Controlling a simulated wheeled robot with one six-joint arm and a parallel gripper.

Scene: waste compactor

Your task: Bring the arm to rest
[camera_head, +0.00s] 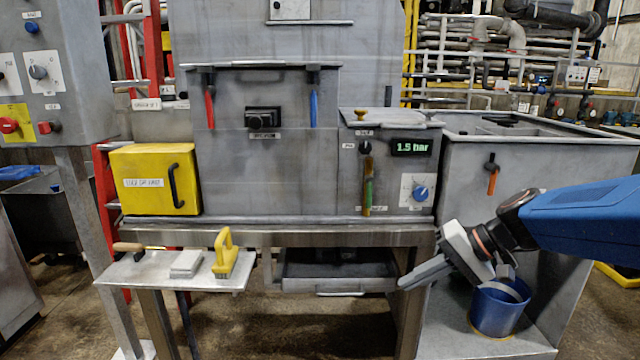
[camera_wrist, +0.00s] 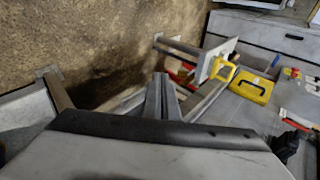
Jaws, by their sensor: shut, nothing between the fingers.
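My gripper (camera_head: 412,279) is at the right of the head view, in front of the compactor's right leg, at the end of my blue arm. Its grey fingers point left and slightly down. They are shut together and hold nothing. In the wrist view my gripper (camera_wrist: 162,84) shows its fingers side by side against the scene. The grey compactor (camera_head: 265,170) stands behind, with a panel display reading 1.5 bar.
A blue bucket (camera_head: 498,308) stands on a low shelf just below my wrist. A small side table (camera_head: 140,272) at left holds a yellow-handled brush (camera_head: 224,255). A yellow box (camera_head: 153,180) is mounted at left. An open drawer tray (camera_head: 335,277) sits under the compactor.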

